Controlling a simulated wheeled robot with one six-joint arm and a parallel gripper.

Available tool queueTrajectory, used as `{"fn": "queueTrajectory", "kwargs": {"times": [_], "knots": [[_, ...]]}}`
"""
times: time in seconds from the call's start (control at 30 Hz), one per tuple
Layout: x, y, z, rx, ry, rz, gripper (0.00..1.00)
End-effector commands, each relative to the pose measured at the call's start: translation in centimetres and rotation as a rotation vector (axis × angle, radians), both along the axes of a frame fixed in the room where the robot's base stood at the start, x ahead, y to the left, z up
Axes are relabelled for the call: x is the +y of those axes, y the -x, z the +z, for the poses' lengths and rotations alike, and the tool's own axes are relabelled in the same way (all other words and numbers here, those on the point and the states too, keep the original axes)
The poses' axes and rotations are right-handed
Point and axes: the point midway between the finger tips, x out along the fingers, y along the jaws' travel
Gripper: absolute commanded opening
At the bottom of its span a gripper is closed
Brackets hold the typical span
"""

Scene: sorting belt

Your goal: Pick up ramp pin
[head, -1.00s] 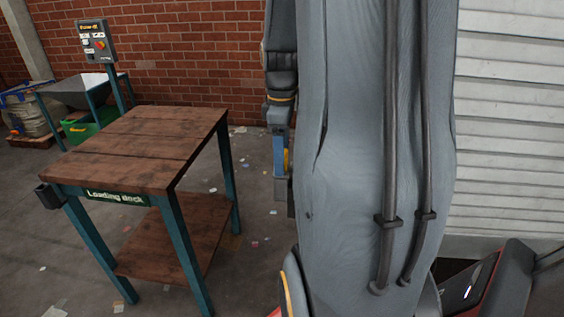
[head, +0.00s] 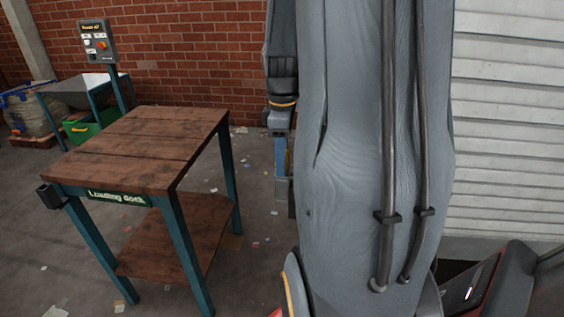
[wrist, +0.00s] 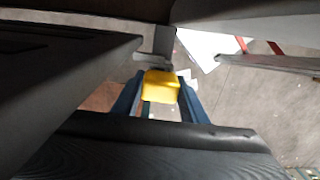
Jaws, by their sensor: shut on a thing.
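In the wrist view, the ramp pin (wrist: 161,84) shows as a yellow block-like end, with a grey part beyond it. My gripper (wrist: 158,101) has its two blue fingers on either side of the yellow end and is shut on it. I cannot tell whether the pin's far part is free or still seated in something. In the head view, my own arm covers the middle of the picture, and the pin and fingertips are hidden.
A wooden-topped loading dock table (head: 140,141) stands at left, with a control box (head: 97,42) behind it. A grey hopper (head: 78,90) and green bin (head: 88,127) stand further back. A white shutter (head: 510,130) is at right. The floor between table and arm is mostly clear.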

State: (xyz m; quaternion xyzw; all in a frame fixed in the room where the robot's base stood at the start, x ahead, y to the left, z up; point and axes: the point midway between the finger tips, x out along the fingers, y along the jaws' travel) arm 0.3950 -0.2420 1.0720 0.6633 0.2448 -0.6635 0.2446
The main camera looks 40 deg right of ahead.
Motion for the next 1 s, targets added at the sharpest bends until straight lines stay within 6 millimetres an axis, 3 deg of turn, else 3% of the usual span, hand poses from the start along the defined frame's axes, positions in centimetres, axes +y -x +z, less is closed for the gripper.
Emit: {"fn": "queueTrajectory", "kwargs": {"times": [0.27,0.8,1.0], "knots": [[-0.1,-0.1,2.6,-0.005,0.003,0.000,0.09],[-0.1,-0.1,12.2,-0.005,0.003,0.000,0.09],[3.0,-3.6,11.6,-0.002,0.001,0.007,0.09]]}}
